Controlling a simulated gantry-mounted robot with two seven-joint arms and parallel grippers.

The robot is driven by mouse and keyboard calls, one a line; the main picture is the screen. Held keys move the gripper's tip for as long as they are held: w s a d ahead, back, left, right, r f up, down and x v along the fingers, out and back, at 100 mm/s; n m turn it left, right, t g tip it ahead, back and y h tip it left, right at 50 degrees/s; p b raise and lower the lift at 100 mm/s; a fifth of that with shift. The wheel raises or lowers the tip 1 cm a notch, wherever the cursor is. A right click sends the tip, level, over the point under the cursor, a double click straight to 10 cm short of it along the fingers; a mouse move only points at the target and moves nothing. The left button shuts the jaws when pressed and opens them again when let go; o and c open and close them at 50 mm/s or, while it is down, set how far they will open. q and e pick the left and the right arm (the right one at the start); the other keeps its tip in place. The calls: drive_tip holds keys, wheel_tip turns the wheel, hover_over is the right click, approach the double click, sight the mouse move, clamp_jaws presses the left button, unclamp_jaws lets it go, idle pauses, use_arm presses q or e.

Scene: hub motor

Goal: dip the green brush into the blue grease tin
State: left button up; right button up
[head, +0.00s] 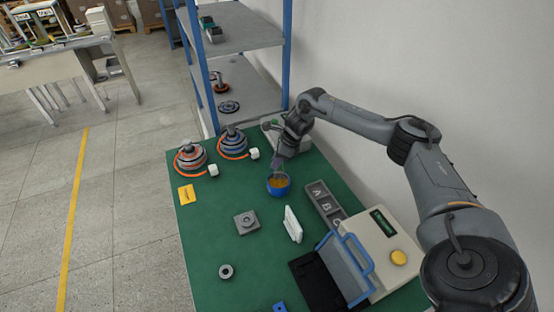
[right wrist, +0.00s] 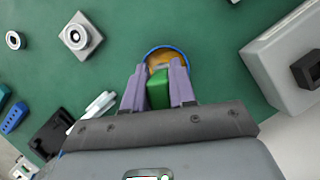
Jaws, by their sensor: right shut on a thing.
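The blue grease tin (head: 278,187) stands on the green bench mat, with orange-yellow grease visible inside. In the right wrist view the blue tin (right wrist: 151,51) shows just beyond my fingertips, partly covered by them. My right gripper (right wrist: 158,84) is shut on the green brush (right wrist: 158,90), whose green body sits between the two purple-grey fingers. In the head view my right gripper (head: 277,168) is close above the tin's far rim. The brush's lower end is hidden, so I cannot tell whether it touches the grease. My left gripper is in neither view.
Two hub motors (head: 232,141) with orange cables stand at the mat's far left. A grey lettered bin (head: 323,203), a white part (head: 292,224) and a device with a yellow button (head: 398,257) lie right and nearer. A grey square block (head: 247,222) lies nearer left.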

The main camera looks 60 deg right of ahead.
drive_tip(key=shift+f, duration=0.45)
drive_tip(key=shift+f, duration=0.1)
drive_tip(key=shift+f+b, duration=1.2)
drive_tip(key=shift+f, duration=0.4)
drive_tip(key=shift+f+b, duration=0.5)
drive_tip(key=shift+f, duration=0.35)
drive_tip(key=shift+r, duration=0.1)
drive_tip(key=shift+r, duration=0.15)
wheel_tip(320, 180, up, 7)
drive_tip(key=p, duration=0.6)
drive_tip(key=shift+r+p, duration=0.35)
drive_tip(key=shift+r, duration=0.2)
